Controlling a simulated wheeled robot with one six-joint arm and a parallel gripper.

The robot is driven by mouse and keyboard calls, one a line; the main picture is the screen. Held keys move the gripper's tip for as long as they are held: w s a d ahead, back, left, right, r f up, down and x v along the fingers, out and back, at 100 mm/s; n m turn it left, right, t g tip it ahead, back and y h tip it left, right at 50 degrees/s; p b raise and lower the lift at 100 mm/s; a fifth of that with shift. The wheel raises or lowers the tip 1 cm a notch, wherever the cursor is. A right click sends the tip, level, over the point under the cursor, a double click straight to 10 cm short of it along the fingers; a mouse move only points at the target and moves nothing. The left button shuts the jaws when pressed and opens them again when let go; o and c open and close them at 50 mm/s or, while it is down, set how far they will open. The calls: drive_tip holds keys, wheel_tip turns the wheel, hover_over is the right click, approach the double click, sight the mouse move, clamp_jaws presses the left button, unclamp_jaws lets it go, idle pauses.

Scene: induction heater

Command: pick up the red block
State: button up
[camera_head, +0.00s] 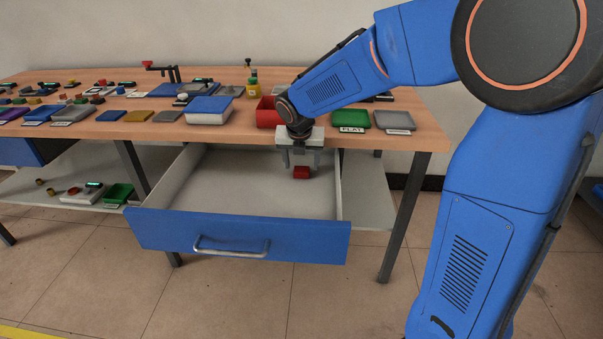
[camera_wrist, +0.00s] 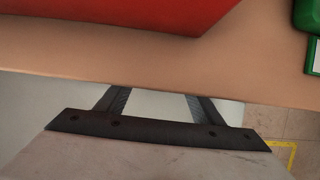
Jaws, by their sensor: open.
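The small red block (camera_head: 301,173) lies on the floor of the open drawer, towards its right side in the head view. My gripper (camera_head: 302,166) points down over the drawer, just in front of the table edge. Its fingers are apart, with their tips close to the block's top in the picture; I cannot tell the exact height gap. The block does not show there.
The pulled-out drawer (camera_head: 240,228) has a blue front. Above it, the wooden table top (camera_head: 160,131) overhangs close to my gripper. On it stand a red bin (camera_head: 266,112), a green tray (camera_head: 350,119) and a grey tray (camera_head: 394,120). The drawer's left part is empty.

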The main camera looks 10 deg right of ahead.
sight(301, 169)
drive_tip(key=x, duration=0.3)
drive_tip(key=shift+w, duration=0.2)
drive_tip(key=c, duration=1.2)
drive_tip(key=shift+o, duration=0.2)
